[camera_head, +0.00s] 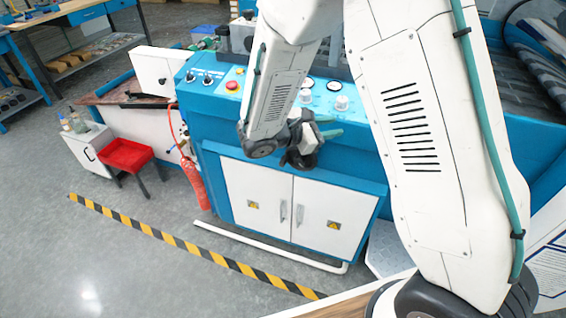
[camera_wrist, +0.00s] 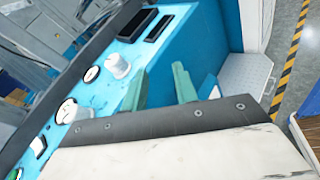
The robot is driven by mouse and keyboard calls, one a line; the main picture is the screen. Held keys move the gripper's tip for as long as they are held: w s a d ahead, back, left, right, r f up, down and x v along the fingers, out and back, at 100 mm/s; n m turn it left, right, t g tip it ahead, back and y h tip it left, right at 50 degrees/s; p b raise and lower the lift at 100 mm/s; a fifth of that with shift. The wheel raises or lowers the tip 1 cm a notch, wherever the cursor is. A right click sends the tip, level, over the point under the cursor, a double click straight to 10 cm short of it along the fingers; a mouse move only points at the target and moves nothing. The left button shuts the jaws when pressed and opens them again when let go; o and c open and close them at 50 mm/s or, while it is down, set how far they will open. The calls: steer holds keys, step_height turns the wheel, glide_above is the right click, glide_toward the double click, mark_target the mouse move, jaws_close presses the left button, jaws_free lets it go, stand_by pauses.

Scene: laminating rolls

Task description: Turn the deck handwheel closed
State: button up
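Two white round knobs stand on the blue control deck, a right one (camera_head: 341,102) and a left one (camera_head: 305,96). I cannot tell which is the deck handwheel. In the wrist view a white knob (camera_wrist: 117,65) sits to the left of my fingers, with another (camera_wrist: 72,111) farther down-left. My gripper (camera_head: 327,127) is low at the deck's front edge, below the right knob. In the wrist view the green fingers of my gripper (camera_wrist: 159,88) are apart, with nothing between them. They do not appear to touch either knob.
Round gauges (camera_wrist: 92,74) lie beside the knobs. A red button (camera_head: 232,86) is at the deck's left. White cabinet doors (camera_head: 285,205) are below the deck. A red extinguisher (camera_head: 195,184) and red stool (camera_head: 125,155) stand left. The floor before the striped line (camera_head: 190,247) is clear.

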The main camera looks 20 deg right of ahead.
steer(key=w+a+f+n+t, duration=0.3)
steer(key=a+f+n+t, duration=0.1)
steer(key=f, duration=0.2)
steer(key=w+a+f+n+t, duration=0.3)
steer(key=a+f+n, duration=0.1)
steer(key=f, duration=0.2)
steer(key=n+t+y, duration=0.5)
steer(key=n, duration=0.1)
glide_toward(281, 165)
steer(key=x, duration=1.1)
steer(key=shift+w+d+f, duration=0.1)
steer(key=shift+w+d, duration=0.1)
steer(key=shift+w, duration=0.05)
jaws_close()
